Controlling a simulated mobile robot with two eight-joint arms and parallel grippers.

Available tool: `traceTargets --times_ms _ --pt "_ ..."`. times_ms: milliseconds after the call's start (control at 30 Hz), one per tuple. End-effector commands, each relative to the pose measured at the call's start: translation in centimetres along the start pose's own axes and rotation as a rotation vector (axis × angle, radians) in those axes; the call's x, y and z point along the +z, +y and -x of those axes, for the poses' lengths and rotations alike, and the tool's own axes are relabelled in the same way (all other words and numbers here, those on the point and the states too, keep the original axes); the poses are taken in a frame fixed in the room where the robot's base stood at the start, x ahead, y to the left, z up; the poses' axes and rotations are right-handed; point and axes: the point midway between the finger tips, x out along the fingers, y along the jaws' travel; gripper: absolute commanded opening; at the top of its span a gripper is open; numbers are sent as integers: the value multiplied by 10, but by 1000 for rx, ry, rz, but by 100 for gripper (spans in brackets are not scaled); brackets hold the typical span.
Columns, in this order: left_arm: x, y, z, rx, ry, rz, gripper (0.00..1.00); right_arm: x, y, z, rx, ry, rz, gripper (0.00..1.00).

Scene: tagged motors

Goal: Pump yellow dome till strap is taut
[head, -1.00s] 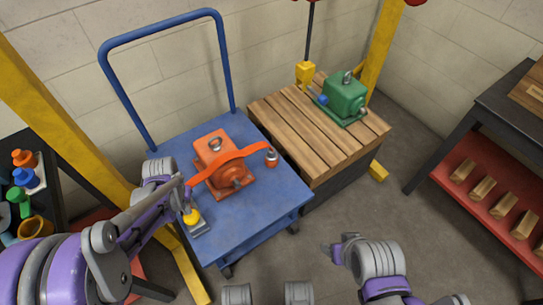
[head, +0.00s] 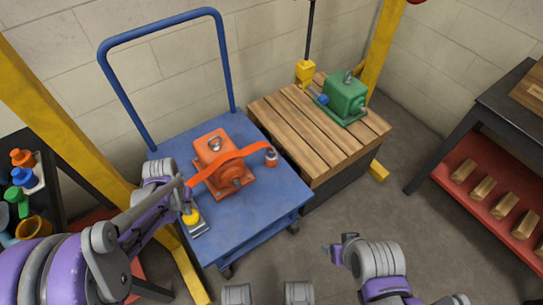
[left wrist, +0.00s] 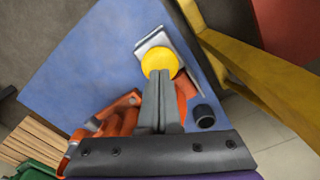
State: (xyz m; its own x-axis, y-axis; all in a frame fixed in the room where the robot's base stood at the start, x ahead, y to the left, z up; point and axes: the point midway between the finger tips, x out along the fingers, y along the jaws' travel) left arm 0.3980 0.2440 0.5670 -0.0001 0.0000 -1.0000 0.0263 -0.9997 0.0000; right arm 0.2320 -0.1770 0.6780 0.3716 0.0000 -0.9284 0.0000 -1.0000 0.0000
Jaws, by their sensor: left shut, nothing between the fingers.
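The yellow dome (head: 191,217) sits on a grey metal base near the front left edge of the blue cart (head: 262,208). It also shows in the left wrist view (left wrist: 158,61). My left gripper (head: 187,206) is shut and empty, its fingertips at the dome, seemingly touching it. The orange strap (head: 236,157) arches over the orange motor (head: 212,150) towards a small orange-and-grey fitting (head: 271,157) at the cart's right side. The strap's left end is partly hidden by my arm. My right gripper (head: 338,249) is low over the floor, its fingers too unclear to judge.
A green motor (head: 344,97) stands on a wooden pallet (head: 300,130) right of the cart. A yellow hoist block (head: 305,72) hangs beside it. Yellow posts (head: 75,115) flank the cart. A shelf (head: 495,190) with wooden blocks is at right. Floor in front is clear.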

Motion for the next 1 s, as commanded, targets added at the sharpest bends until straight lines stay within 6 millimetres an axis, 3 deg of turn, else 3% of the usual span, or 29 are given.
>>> traceTargets --times_ms 1000 --pt "0 0 -28 0 0 0 0 5 0 -21 0 -5 0 71"
